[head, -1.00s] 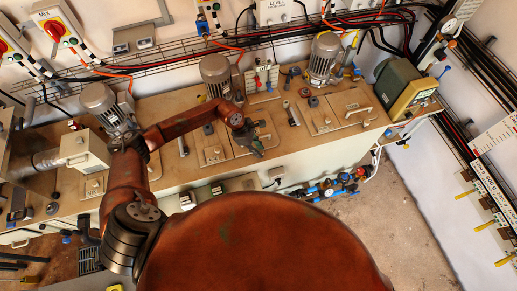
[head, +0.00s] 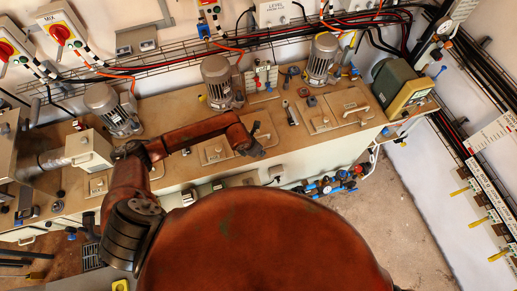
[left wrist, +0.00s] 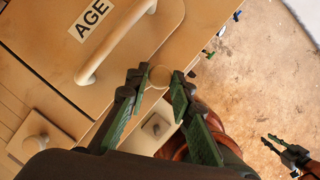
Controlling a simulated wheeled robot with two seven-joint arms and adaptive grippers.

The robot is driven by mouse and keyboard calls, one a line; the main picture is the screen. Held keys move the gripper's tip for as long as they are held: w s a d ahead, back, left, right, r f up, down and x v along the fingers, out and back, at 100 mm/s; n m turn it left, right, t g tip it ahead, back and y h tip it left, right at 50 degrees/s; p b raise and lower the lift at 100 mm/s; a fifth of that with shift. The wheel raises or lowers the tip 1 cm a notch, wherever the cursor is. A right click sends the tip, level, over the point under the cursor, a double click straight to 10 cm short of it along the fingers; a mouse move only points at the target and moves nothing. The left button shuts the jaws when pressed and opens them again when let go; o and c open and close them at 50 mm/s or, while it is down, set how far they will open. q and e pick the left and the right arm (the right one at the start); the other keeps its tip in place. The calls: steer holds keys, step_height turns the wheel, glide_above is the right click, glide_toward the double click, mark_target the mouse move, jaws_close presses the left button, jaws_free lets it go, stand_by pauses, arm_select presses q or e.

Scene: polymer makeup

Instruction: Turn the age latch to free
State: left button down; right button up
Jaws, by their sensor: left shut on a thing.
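The AGE label (left wrist: 90,18) and a cream bar handle (left wrist: 130,42) sit on a beige lid in the left wrist view. Just off the lid's edge, the round cream latch knob (left wrist: 160,76) is between the green fingertips of my left gripper (left wrist: 158,82), which is shut on it. A square plate with a stud (left wrist: 156,125) shows between the fingers; how it joins the knob is hidden. In the head view my left gripper (head: 254,151) is at the bench's front edge. My right gripper (left wrist: 272,141) hangs far below, its two fingers apart.
Another latch knob on a square plate (left wrist: 37,143) lies at the left of the left wrist view. In the head view, several grey motors (head: 218,80) stand along the bench, with more lids and handles (head: 338,108). Blue-handled valves (head: 325,187) stick out from the bench front.

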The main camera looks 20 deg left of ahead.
arm_select(q)
steer(key=shift+d+n+t+y, duration=0.15)
steer(key=shift+n+y, duration=0.15)
steer(key=shift+n, duration=0.55)
steer(key=shift+n+t+y, duration=0.15)
steer(key=shift+n+y, duration=0.15)
steer(key=shift+n, duration=0.55)
steer(key=c, duration=1.7)
jaws_free()
steer(key=v, duration=1.2)
